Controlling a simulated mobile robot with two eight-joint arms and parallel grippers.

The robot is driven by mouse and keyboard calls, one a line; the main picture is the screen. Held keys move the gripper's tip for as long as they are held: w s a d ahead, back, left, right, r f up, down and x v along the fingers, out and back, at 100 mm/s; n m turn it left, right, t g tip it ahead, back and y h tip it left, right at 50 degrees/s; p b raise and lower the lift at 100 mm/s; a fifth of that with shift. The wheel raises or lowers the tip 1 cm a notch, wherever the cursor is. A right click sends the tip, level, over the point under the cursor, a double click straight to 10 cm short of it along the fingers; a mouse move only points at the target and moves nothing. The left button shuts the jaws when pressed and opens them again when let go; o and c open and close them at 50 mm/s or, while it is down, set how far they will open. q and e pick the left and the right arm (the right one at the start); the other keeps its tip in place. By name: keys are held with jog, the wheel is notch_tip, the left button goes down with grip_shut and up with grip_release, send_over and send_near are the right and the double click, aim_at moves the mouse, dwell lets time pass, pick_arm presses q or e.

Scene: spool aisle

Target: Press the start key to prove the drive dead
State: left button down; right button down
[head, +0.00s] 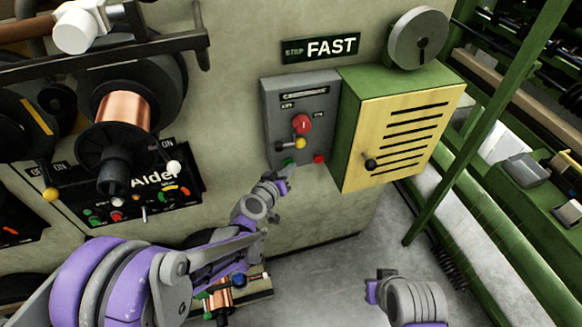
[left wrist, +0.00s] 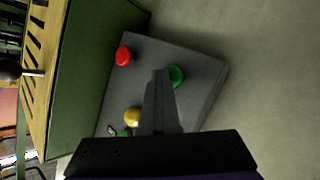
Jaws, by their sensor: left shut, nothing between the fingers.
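The grey control box (head: 275,110) is fixed to the pale machine wall. Low on it are a green key (head: 290,161) and a red button (head: 319,158). My left gripper (head: 292,168) is shut and empty, its fingertips close to the green key. In the left wrist view, the shut fingers (left wrist: 160,75) overlap the left edge of the green key (left wrist: 175,76); I cannot tell whether they touch it. The red button (left wrist: 124,55) shows farther left.
A red knob (head: 302,123) and a yellow ball-ended lever (head: 300,143) sit above the keys. A green cabinet with a yellow louvred door (head: 400,130) juts out right of the box. A spool panel marked Alder (head: 150,195) is at left. Floor (head: 340,270) is clear below.

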pick_arm(q)
jog(key=shift+w+a, duration=0.2)
dwell(0.5)
jog(key=shift+w+a, duration=0.2)
jog(key=shift+w, duration=0.1)
jog(key=shift+s, duration=0.2)
dwell(0.5)
jog(key=shift+s+d+f+b, duration=0.1)
jog(key=shift+s+d+b, duration=0.2)
jog(key=shift+s, duration=0.6)
jog(key=shift+s+d+b, duration=0.1)
jog(key=shift+s+d, duration=0.3)
jog(key=shift+s, duration=0.55)
jog(key=shift+s+d+f+b, duration=0.15)
jog(key=shift+s+d, duration=0.2)
jog(key=shift+s, duration=0.55)
jog(key=shift+r, duration=0.1)
jog(key=shift+s, duration=0.1)
